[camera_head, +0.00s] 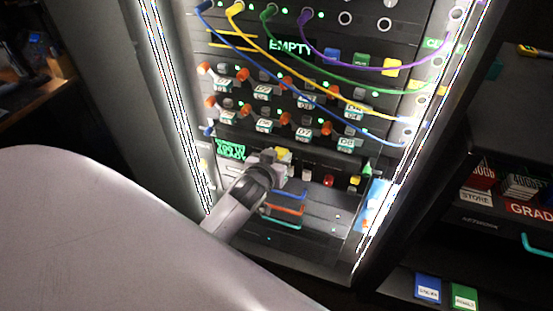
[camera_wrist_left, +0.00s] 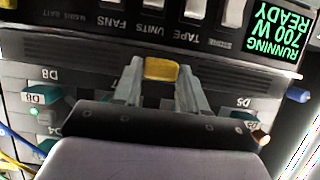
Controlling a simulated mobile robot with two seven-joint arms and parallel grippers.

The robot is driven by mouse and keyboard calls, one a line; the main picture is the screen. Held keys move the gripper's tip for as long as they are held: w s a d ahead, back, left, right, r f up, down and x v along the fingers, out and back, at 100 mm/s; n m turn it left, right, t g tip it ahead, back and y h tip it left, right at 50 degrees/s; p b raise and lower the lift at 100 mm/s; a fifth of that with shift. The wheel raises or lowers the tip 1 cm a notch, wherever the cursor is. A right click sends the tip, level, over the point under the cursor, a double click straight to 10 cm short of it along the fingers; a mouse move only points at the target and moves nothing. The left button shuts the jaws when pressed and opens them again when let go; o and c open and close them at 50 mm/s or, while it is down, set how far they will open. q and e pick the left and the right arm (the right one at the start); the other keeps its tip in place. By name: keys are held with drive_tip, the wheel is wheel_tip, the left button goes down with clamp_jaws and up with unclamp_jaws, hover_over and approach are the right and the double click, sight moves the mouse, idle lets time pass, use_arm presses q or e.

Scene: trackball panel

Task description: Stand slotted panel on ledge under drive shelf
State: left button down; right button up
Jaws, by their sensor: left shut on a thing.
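My left gripper (camera_head: 278,161) is at the lower middle of the lit rack. In the left wrist view its two fingers (camera_wrist_left: 160,68) are shut on a small yellow block (camera_wrist_left: 160,72). The yellow block also shows in the head view (camera_head: 282,153). It is in front of the lower edge of the drive shelf (camera_head: 290,130), by the switch strip (camera_wrist_left: 150,20). I cannot tell what the block is fixed to. A dark grey front with blue, orange and teal bars (camera_head: 285,209) lies below the gripper; I cannot tell whether it is the slotted panel. My right gripper is not in view.
Coloured cables (camera_head: 330,85) hang across the upper rack. A green text display (camera_head: 231,150) is left of the gripper. Bright light strips edge the rack (camera_head: 181,110). A dark shelf with boxes (camera_head: 482,177) stands at the right. My pale arm covers the lower left.

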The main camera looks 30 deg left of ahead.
use_arm(q)
drive_tip(key=shift+w+a, duration=0.15)
drive_tip(key=shift+w, duration=0.55)
drive_tip(key=shift+w+a, duration=0.15)
drive_tip(key=shift+w, duration=0.5)
drive_tip(key=c, duration=0.5)
unclamp_jaws()
drive_tip(key=shift+s, duration=0.15)
drive_tip(key=shift+v, duration=3.5)
